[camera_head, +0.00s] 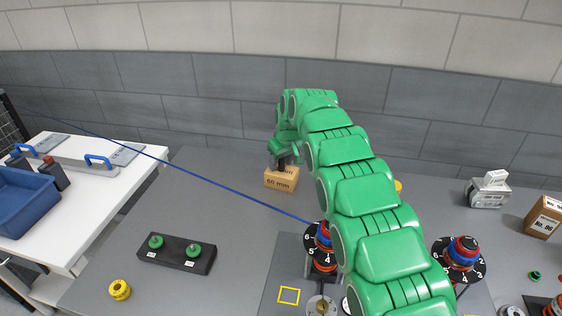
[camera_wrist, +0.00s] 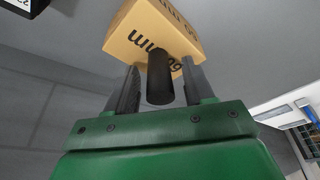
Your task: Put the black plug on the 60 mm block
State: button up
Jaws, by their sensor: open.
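The wooden block marked 60 mm (camera_head: 281,181) stands on the grey bench near the back wall; it also fills the top middle of the wrist view (camera_wrist: 140,30). My gripper (camera_head: 284,160) is at the top of the block, pointing down. In the wrist view its two fingers (camera_wrist: 160,68) are apart, one on each side of the black plug (camera_wrist: 160,82). The plug is a dark cylinder, and its far end meets the block in the picture. The gripper hides most of the plug in the head view. Slight gaps show between plug and fingers.
A black holder (camera_head: 176,262) with two green knobs and a yellow knob (camera_head: 119,290) are at the front left. A dial stack (camera_head: 322,248) stands beside my arm, another (camera_head: 463,252) to the right. A blue cable crosses the bench. The bench left of the block is clear.

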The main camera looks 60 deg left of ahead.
jog(key=v, duration=1.2)
jog(key=shift+r, duration=0.1)
